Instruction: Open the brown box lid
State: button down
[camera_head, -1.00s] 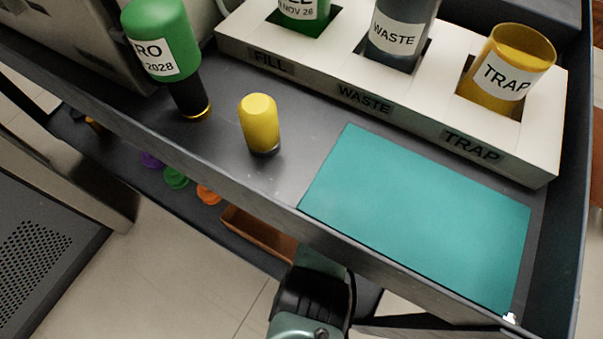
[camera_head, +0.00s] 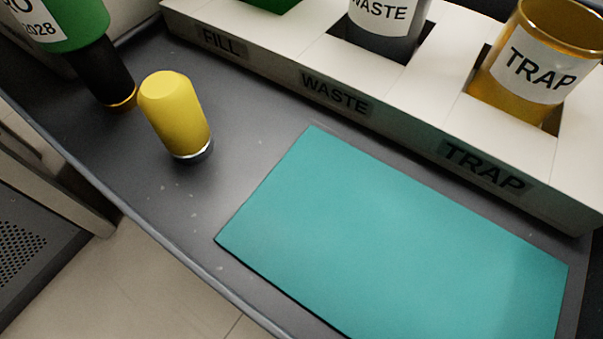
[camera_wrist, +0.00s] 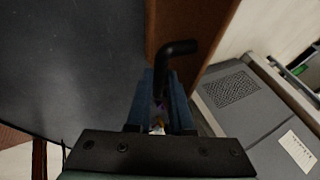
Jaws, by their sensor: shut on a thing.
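In the wrist view a brown panel (camera_wrist: 190,25), which looks like part of the brown box, stands just beyond my gripper. A black bent handle (camera_wrist: 180,48) sits in front of the panel and runs down between my fingers. My gripper (camera_wrist: 161,80) has blue fingers, shut on this handle. Whether the panel is the lid itself, and how far it is open, I cannot tell. The head view shows neither the box nor my gripper.
In the head view a yellow-capped vial (camera_head: 175,115) and a green-and-black bottle (camera_head: 100,65) stand on the dark cart top, beside a teal mat (camera_head: 400,240). A white rack (camera_head: 350,95) holds labelled containers. A grey perforated panel (camera_wrist: 240,95) is right in the wrist view.

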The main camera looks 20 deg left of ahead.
jog(key=shift+s+f+g, duration=0.3)
jog(key=shift+f, duration=0.2)
jog(key=shift+a, duration=0.1)
jog(key=c, duration=0.8)
grip_release()
jog(key=shift+w, duration=0.1)
jog(key=shift+r, duration=0.15)
jog(key=shift+w+r, duration=0.1)
jog(key=shift+r, duration=0.05)
